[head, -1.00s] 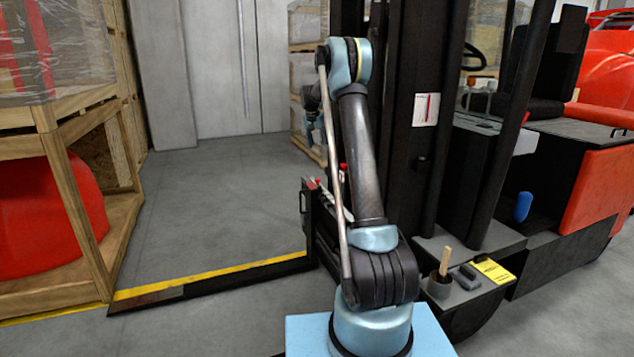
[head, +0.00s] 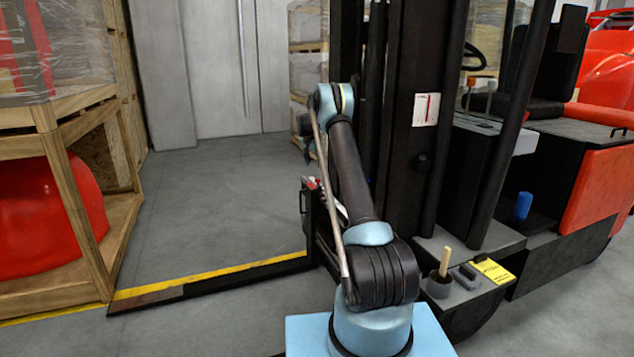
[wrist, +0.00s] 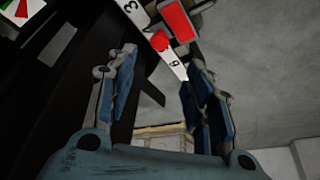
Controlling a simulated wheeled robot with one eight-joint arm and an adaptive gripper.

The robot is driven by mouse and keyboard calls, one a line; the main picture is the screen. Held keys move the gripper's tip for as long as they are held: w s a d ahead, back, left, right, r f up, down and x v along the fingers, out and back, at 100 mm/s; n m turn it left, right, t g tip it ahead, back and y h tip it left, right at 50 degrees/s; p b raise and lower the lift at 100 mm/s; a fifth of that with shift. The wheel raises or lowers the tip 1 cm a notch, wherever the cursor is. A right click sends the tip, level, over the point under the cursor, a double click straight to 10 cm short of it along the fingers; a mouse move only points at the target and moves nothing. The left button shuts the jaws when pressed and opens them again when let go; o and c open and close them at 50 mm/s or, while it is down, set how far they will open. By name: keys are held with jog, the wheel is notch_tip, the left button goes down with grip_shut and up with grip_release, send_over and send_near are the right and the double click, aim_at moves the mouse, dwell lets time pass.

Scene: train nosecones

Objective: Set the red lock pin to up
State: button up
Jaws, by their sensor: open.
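In the wrist view, a red rectangular piece (wrist: 180,20) in a grey frame and a small round red knob (wrist: 160,41) sit at a white strip (wrist: 150,35) with black numbers. I cannot tell which of these is the lock pin, or whether it is up or down. My gripper (wrist: 160,60) is open and empty, its blue-padded fingers apart on either side of the strip's lower end in the picture. Contact is not clear. In the head view, a small red part (head: 313,183) shows at the forklift's fork carriage; my arm hides much of that area and the gripper.
The forklift's dark mast (head: 410,120) stands close to the right of my arm. A fork (head: 210,283) lies low along the floor beside a yellow line. A wooden crate (head: 80,220) with a red nosecone stands at left. The grey floor between is open.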

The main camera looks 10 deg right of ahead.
aim_at(317, 180)
jog(key=x, duration=1.2)
jog(key=shift+w+d+f, duration=0.1)
jog(key=shift+f, duration=0.2)
jog(key=shift+r, duration=0.1)
grip_shut()
